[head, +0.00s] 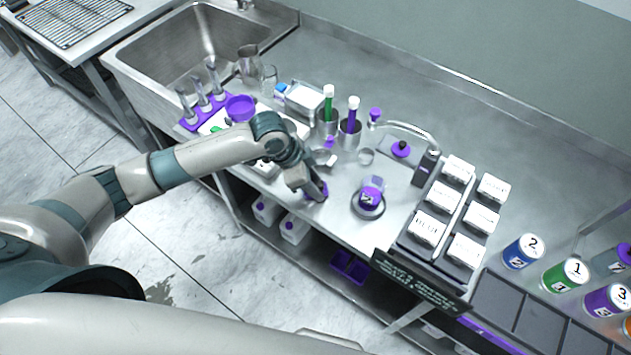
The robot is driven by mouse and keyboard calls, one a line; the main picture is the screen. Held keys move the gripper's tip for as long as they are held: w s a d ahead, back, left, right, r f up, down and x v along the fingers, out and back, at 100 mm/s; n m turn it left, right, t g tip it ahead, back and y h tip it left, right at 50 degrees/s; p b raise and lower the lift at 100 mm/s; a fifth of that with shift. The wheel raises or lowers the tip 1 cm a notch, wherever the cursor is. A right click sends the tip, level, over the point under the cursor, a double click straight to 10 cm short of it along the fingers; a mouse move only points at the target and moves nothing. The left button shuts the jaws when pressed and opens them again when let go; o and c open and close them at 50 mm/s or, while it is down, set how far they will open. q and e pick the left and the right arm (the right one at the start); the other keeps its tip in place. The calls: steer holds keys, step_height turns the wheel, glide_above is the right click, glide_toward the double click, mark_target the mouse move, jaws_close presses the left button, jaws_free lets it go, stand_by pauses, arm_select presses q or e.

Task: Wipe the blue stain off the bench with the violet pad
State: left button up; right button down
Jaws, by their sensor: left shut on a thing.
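My left gripper (314,193) comes in from the left and points down at the front part of the steel bench (335,222). I cannot make out the blue stain; the gripper and forearm cover part of the bench there. My right gripper is not in view.
A small dish with a violet-topped jar (370,197) stands right of the gripper. Metal cups with green (328,101) and violet (353,110) tools stand behind. White labelled blocks (428,228) sit further right, with numbered cans (522,251) beyond. A sink (190,45) is at the back left.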

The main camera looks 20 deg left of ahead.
mark_target(312, 202)
arm_select(q)
steer(key=shift+s+a+p, duration=0.35)
steer(key=shift+s+p, duration=0.25)
steer(key=shift+s, duration=0.25)
steer(key=shift+s+a+p, duration=0.3)
steer(key=shift+s+p, duration=0.25)
steer(key=shift+s, duration=0.25)
steer(key=shift+s+a+f, duration=0.1)
steer(key=shift+s, duration=0.15)
steer(key=shift+w+r+p, duration=0.1)
steer(key=shift+r+p, duration=0.1)
steer(key=shift+p, duration=0.4)
steer(key=shift+w, duration=0.15)
steer(key=shift+w+d+f, duration=0.1)
steer(key=shift+w+d, duration=0.25)
steer(key=shift+w, duration=0.5)
steer(key=shift+w+d, duration=0.3)
steer(key=shift+w, duration=0.55)
steer(key=shift+w, duration=0.1)
